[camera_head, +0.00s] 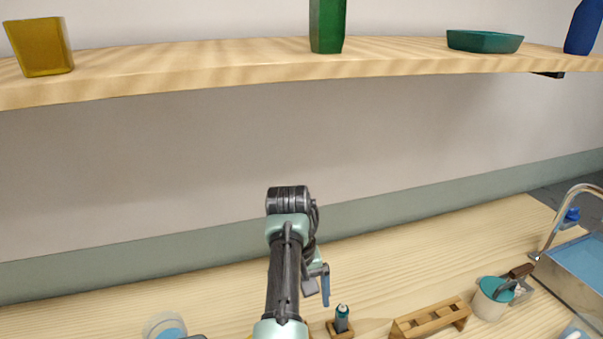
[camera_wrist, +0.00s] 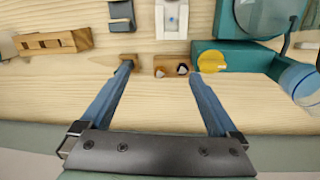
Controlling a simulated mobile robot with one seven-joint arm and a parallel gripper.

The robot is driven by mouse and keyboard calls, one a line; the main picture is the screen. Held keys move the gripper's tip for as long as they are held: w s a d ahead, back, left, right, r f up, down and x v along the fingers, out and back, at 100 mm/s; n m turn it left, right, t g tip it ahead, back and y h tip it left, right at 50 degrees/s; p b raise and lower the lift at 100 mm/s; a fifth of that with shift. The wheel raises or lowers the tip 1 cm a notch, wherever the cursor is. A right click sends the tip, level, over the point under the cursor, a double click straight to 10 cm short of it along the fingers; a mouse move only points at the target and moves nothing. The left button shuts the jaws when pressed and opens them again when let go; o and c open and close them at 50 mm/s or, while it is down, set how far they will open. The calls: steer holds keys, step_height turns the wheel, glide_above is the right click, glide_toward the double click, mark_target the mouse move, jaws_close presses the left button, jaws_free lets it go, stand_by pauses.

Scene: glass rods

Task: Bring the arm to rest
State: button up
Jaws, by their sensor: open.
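My arm rises in the middle of the head view, bent at a dark elbow above the wooden counter (camera_head: 200,297). My gripper (camera_head: 318,284) hangs behind the forearm, and only part of it shows there, including one blue finger. In the wrist view, my gripper (camera_wrist: 162,70) has its two blue fingers spread wide with nothing held between them. I cannot tell whether the fingertips touch anything.
Above is a wooden shelf (camera_head: 200,66) with a yellow cup (camera_head: 40,47), green bottle (camera_head: 327,25), teal dish (camera_head: 484,41) and blue bottle (camera_head: 583,27). A wooden rack (camera_head: 430,318), a mug (camera_head: 490,298) and a sink (camera_head: 577,268) stand right. A clear round container (camera_head: 165,326) is lower left.

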step_height(320, 180, up, 15)
steer(key=w+d+m+t, duration=0.2)
steer(key=t, duration=1)
steer(key=s+r+t, duration=0.5)
steer(key=s+r, duration=0.2)
steer(key=r, duration=0.5)
steer(key=s+a+r+t, duration=0.1)
steer(key=s+r+t, duration=0.4)
steer(key=r, duration=0.7)
steer(key=s+r+t+y+b, duration=0.1)
steer(key=s+r+t, duration=0.4)
steer(key=s+r, duration=0.4)
step_height(320, 180, up, 3)
steer(key=shift+a+r, duration=0.2)
steer(key=shift+a, duration=0.2)
